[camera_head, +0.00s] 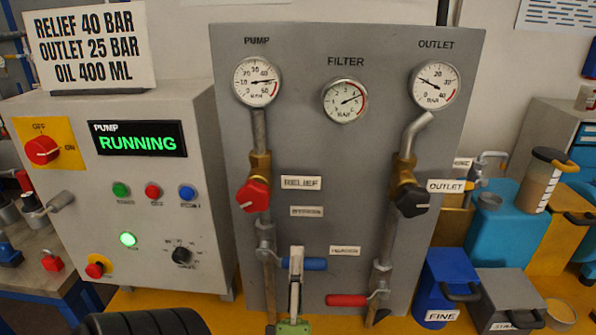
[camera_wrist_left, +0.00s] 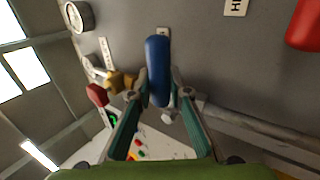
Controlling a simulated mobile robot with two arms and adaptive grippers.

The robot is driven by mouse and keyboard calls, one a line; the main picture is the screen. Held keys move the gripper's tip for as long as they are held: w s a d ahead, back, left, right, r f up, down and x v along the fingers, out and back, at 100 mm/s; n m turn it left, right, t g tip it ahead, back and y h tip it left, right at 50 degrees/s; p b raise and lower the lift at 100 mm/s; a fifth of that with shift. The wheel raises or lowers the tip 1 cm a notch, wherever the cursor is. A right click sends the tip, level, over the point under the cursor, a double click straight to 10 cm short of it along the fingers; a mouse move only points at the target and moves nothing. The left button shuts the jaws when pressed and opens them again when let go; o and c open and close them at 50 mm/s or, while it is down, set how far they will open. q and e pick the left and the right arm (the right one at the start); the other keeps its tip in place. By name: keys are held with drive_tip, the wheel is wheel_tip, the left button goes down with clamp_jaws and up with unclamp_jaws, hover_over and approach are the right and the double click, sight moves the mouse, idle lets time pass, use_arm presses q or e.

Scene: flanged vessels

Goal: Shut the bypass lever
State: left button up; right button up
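The blue bypass lever (camera_head: 312,264) is on the grey panel below the small bypass label (camera_head: 306,211). Its handle lies roughly level, pointing right from the valve on the left pipe. My left gripper (camera_head: 297,252) is in front of the handle and hides part of it. In the left wrist view the blue handle (camera_wrist_left: 158,72) reaches between the tips of my left gripper (camera_wrist_left: 162,97), with gaps visible on both sides; I cannot tell whether either finger touches it.
A red lever (camera_head: 347,299) sits close by at lower right, on the outlet pipe. The red relief knob (camera_head: 254,195) is above left, and a black outlet knob (camera_head: 411,199) above right. The control box (camera_head: 130,225) stands left; blue containers (camera_head: 445,275) stand right.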

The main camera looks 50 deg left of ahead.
use_arm(q)
drive_tip(key=shift+o, duration=1.4)
drive_tip(key=shift+s+d+f, duration=0.2)
drive_tip(key=shift+d+f, duration=0.05)
drive_tip(key=shift+f, duration=0.05)
drive_tip(key=v, duration=1.1)
drive_tip(key=shift+d, duration=0.1)
